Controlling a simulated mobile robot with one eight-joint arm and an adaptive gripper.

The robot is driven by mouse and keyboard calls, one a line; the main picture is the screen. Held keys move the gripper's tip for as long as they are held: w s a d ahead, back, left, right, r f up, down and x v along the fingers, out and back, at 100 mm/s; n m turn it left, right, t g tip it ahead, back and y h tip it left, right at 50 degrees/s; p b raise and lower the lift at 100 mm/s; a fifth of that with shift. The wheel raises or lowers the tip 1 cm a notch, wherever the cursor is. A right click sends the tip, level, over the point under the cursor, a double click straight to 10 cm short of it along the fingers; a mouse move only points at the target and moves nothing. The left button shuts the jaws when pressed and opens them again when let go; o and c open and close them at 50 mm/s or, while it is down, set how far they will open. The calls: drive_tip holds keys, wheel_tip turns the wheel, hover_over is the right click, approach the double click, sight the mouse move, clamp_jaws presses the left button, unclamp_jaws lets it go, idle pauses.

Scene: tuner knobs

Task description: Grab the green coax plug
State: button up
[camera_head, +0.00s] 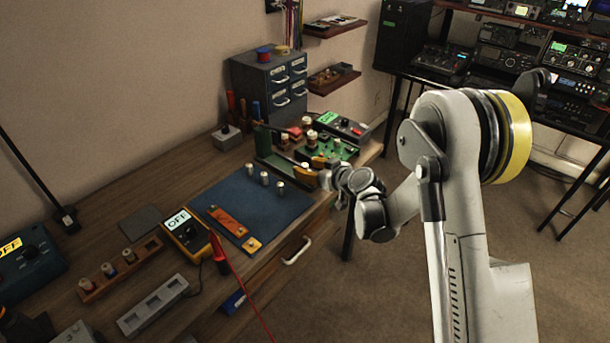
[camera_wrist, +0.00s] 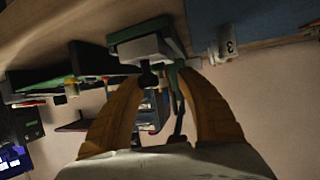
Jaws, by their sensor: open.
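My gripper (camera_head: 308,168) is at the bench's right edge in the head view, beside the blue mat. Its two orange fingers stand apart in the wrist view (camera_wrist: 160,78), with no object clearly held. Beyond them is a green and grey block (camera_wrist: 148,46) with a dark knob-like piece; a thin green bar runs beside the right finger. A dark green upright piece (camera_head: 262,141) stands behind the mat in the head view. Three small metal plugs (camera_head: 264,178) stand on the mat; their colour marks are too small to read. I cannot tell which thing is the green coax plug.
The blue mat (camera_head: 225,200) also bears an orange strip. A green circuit board (camera_head: 330,150) and a grey box with a green screen (camera_head: 340,126) stand behind my gripper. A grey drawer cabinet (camera_head: 270,85) is farther back. A yellow meter (camera_head: 186,236) sits left.

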drive_tip(key=shift+w+a+f, duration=0.3)
drive_tip(key=shift+w+a, duration=0.1)
drive_tip(key=shift+w, duration=0.1)
drive_tip(key=shift+r, duration=0.1)
clamp_jaws()
